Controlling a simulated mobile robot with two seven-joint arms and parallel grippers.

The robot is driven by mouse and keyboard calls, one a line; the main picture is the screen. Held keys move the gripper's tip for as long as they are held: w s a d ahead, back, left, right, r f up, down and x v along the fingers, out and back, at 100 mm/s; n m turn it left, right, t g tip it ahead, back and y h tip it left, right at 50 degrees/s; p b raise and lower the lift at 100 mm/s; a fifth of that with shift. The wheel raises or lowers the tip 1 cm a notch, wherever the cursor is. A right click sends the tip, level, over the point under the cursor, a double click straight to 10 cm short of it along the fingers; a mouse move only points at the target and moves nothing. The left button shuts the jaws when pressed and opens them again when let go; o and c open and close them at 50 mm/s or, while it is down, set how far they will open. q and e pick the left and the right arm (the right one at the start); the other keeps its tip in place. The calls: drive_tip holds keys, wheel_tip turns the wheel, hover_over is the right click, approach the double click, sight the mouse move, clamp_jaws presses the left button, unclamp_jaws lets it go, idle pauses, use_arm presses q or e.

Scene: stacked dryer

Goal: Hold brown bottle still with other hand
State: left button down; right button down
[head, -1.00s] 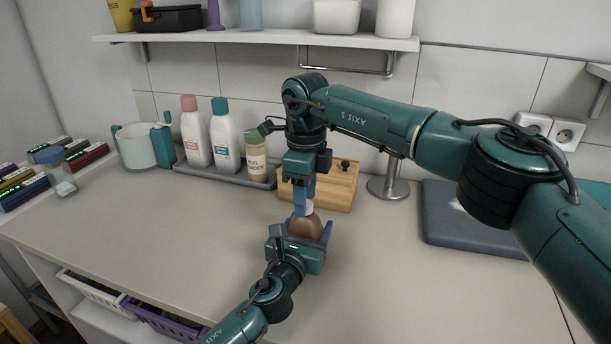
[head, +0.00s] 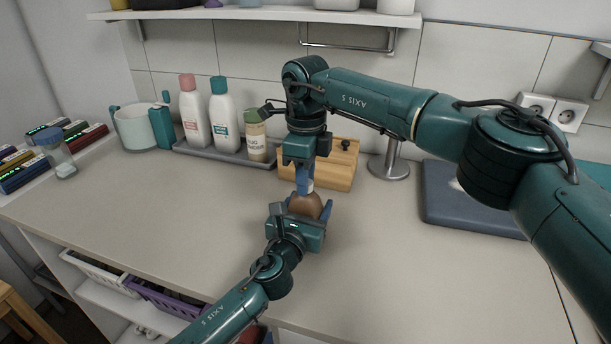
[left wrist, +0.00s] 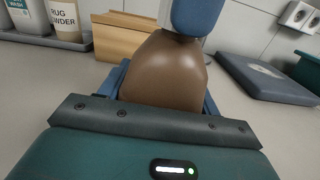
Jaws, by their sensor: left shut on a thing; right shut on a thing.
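The brown bottle (head: 306,205) stands upright on the counter, and its rounded brown body also shows in the left wrist view (left wrist: 165,72). My left gripper (head: 308,212) is shut around the bottle's body from the front, one blue finger on each side. My right gripper (head: 304,187) comes down from above and is shut at the top of the bottle, on its white cap. A blue finger of it covers much of the cap in the left wrist view (left wrist: 197,15). The bottle's lower part is hidden behind my left gripper.
A wooden box (head: 335,168) stands just behind the bottle. A grey tray (head: 215,154) with white bottles and a rug powder bottle (head: 256,140) is at the back left. A dark blue mat (head: 470,205) lies at the right. The left front counter is clear.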

drive_tip(key=shift+m, duration=1)
drive_tip(key=c, duration=1.1)
unclamp_jaws()
wheel_tip(320, 180, up, 12)
use_arm(q)
drive_tip(key=shift+c, duration=1.3)
unclamp_jaws()
drive_tip(key=v, duration=1.3)
drive_tip(key=shift+a, duration=0.1)
use_arm(e)
drive_tip(key=shift+r, duration=0.1)
